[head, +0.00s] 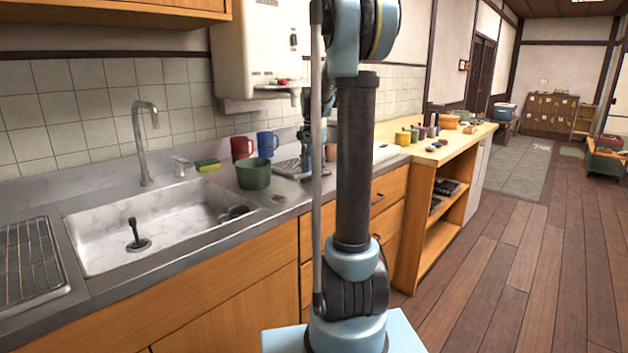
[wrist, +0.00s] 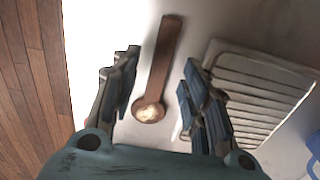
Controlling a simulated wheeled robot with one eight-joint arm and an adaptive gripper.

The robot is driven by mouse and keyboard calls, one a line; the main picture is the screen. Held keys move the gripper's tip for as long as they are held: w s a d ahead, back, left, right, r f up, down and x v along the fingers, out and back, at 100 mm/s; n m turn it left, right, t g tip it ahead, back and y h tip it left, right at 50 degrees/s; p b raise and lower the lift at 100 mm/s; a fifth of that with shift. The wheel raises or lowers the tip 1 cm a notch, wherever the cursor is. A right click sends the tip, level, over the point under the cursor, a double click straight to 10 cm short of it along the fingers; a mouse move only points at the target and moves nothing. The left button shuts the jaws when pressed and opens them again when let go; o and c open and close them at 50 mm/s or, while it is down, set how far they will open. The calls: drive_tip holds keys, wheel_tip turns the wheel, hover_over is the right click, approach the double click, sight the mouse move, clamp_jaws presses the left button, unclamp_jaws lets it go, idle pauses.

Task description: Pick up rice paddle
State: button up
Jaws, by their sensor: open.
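A dark brown, long-handled utensil (wrist: 162,62) lies on a pale surface in the wrist view; it appears to be the rice paddle. Its rounded end, with a pale patch, points towards my gripper, and its handle runs away from it. My gripper (wrist: 161,56) is open, with one finger on each side of the utensil and a gap to both. I cannot tell how high the fingers are above the surface. In the head view my arm hides most of the gripper, and I cannot make out the utensil there.
A wire rack (wrist: 250,92) lies right of the gripper. A blue mug (head: 268,144), red mug (head: 242,149) and green pot (head: 253,174) stand on the counter left of my arm, beside the sink (head: 150,222). Several small containers stand further right. The wooden floor (head: 510,265) is clear.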

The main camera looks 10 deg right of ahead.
drive_tip(key=shift+f, duration=1.05)
clamp_jaws()
drive_tip(key=shift+r, duration=0.1)
